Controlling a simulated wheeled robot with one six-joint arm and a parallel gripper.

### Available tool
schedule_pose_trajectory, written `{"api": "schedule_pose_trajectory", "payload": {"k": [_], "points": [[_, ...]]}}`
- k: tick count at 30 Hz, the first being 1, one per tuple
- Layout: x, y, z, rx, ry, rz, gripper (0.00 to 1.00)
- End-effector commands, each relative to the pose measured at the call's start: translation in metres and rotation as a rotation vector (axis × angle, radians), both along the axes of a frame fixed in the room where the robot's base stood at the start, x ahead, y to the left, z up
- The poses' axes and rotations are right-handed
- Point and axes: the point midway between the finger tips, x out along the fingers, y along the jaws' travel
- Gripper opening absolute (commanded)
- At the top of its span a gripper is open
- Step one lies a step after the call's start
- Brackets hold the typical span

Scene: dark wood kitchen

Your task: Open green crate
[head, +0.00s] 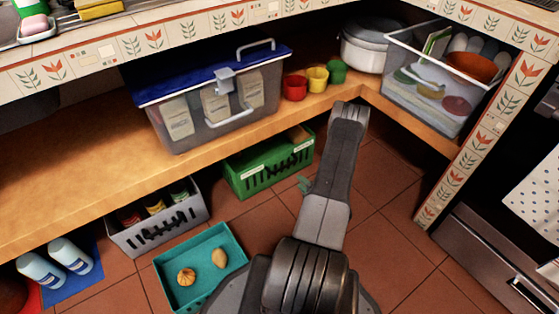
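The green crate (272,177) stands on the tiled floor under the wooden shelf, left of my arm. It has dark slots in its front and small pale labels. Its back part lies in the shade of the shelf edge, and I cannot tell whether a lid covers it. My arm rises from the bottom middle and bends just below the shelf corner, close to the crate's right end. My gripper is not clearly seen; the arm hides what lies behind it.
A grey slotted crate (160,228) and a teal tray (205,246) with two small items stand left on the floor. Above, the shelf (90,190) holds a blue-lidded bin (235,122), cups, a pot and a clear bin (423,105). Floor right of my arm is clear.

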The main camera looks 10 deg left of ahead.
Motion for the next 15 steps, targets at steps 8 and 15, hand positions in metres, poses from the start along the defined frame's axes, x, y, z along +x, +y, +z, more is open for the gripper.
{"api": "schedule_pose_trajectory", "payload": {"k": [8, 15], "points": [[0.000, 0.010, -0.008, 0.012, -0.031, 0.018, 0.33], [0.028, 0.040, -0.018, 0.012, -0.032, 0.021, 0.33]]}}
